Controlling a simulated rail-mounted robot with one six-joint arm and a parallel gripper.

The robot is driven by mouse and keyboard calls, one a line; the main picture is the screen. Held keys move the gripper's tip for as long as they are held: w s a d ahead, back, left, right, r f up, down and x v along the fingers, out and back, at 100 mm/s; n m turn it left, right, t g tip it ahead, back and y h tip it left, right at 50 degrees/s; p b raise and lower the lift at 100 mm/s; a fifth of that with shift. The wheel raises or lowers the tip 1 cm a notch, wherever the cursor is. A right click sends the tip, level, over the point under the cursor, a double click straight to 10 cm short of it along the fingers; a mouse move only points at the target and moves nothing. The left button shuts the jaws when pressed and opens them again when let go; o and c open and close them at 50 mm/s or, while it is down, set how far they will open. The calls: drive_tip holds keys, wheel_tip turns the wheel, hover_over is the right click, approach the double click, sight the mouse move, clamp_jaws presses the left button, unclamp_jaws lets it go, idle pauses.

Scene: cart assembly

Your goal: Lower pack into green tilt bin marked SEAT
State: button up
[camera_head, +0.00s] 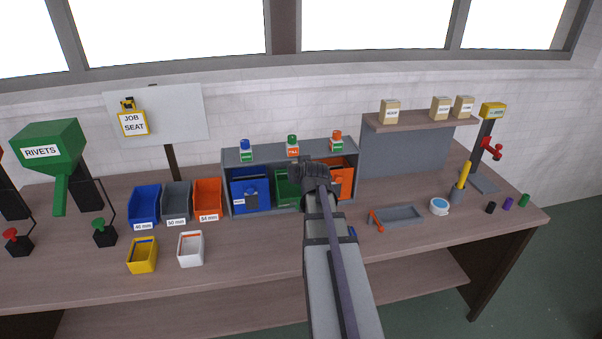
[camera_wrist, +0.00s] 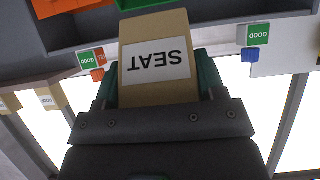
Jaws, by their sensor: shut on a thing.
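My gripper (camera_head: 316,170) is in front of the rack, by the green bin. In the wrist view, my gripper (camera_wrist: 157,82) is shut on a tan pack (camera_wrist: 155,30) whose white label reads SEAT, upside down in that picture. The pack is hidden in the head view. The green tilt bin (camera_head: 286,188) sits in the middle of the grey rack, between a blue bin and an orange bin, partly hidden by my arm. Its own marking cannot be read. A strip of green shows beyond the pack in the wrist view.
The grey rack (camera_head: 238,156) carries small signs; the middle one (camera_head: 293,152) reads FILL. The blue bin (camera_head: 250,188) and orange bin (camera_head: 341,178) flank the green one. A board card (camera_head: 133,122) reads JOB SEAT. A grey tray (camera_head: 402,216) lies right of my arm.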

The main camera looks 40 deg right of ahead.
drive_tip(key=w+d+f+b, duration=0.1)
drive_tip(key=w+f+b, duration=0.1)
drive_tip(key=f+b, duration=0.1)
drive_tip(key=w+d+f+b, duration=0.1)
drive_tip(key=w+f+b, duration=0.2)
drive_tip(key=f+b, duration=0.1)
drive_tip(key=w+d+f+b, duration=0.2)
drive_tip(key=f+b, duration=0.1)
drive_tip(key=f, duration=0.1)
drive_tip(key=shift+w+b, duration=0.25)
drive_tip(key=shift+b, duration=0.05)
drive_tip(key=o, duration=1.1)
drive_tip(key=shift+c, duration=0.2)
drive_tip(key=shift+s, duration=0.1)
drive_tip(key=p+v, duration=0.5)
drive_tip(key=v, duration=0.5)
drive_tip(key=shift+s+r, duration=0.2)
drive_tip(key=shift+r, duration=0.05)
drive_tip(key=shift+a, duration=0.15)
